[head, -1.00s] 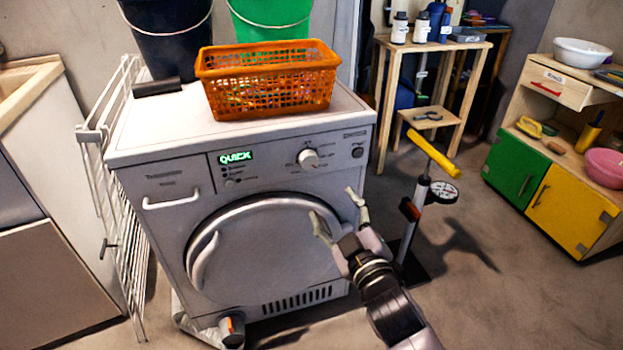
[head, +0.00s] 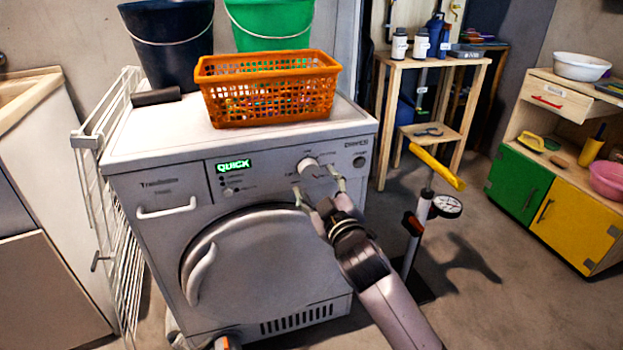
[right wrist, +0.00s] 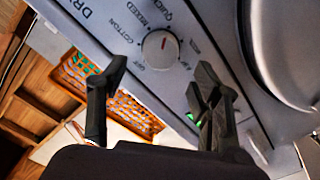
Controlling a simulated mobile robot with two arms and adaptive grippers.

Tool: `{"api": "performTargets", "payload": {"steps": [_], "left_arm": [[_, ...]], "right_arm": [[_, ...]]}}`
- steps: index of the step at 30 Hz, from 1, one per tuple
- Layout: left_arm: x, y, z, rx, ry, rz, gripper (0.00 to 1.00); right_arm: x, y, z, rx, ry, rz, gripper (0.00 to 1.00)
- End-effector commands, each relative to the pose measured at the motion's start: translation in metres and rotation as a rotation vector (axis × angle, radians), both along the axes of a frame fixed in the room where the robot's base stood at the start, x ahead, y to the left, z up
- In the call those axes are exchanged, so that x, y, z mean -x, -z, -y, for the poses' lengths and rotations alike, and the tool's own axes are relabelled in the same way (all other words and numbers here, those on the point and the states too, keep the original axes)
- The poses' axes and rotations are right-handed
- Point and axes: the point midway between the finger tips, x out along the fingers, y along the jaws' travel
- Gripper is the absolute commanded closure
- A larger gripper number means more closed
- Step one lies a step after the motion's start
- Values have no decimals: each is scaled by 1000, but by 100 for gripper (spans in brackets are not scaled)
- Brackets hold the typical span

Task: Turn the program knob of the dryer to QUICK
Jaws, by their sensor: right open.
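The dryer (head: 160,239) is a white front-loader, and its lit display (head: 234,166) reads QUICK. Its round white program knob (head: 308,167) sits on the panel right of the display. In the right wrist view the knob (right wrist: 160,50) shows a red mark pointing toward the QUICK label (right wrist: 165,10); OFF, COTTON and MIXED are printed around it. My right gripper (head: 317,182) is open and empty, just in front of and below the knob. In the wrist view the knob lies ahead, between the open fingertips (right wrist: 161,72), with no visible contact. My left gripper is not in view.
An orange basket (head: 268,112) and two buckets, navy (head: 168,45) and green (head: 270,25), stand on the dryer. A white drying rack (head: 103,190) is at its left. A yellow-handled pump (head: 437,167) stands close to my right arm.

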Motion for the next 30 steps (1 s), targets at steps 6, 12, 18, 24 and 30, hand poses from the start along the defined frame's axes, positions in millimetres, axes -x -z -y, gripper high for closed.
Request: {"api": "performTargets", "payload": {"steps": [6,12,18,24,30], "left_arm": [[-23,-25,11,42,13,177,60],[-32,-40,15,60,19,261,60],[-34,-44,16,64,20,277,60],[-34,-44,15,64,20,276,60],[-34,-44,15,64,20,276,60]], "right_arm": [[-31,1,-10,0,0,0,41],[-44,0,-15,-1,-1,0,41],[-46,0,-15,-1,-1,-1,41],[-46,0,-15,-1,-1,-1,46],[-46,0,-15,0,-1,-1,59]]}}
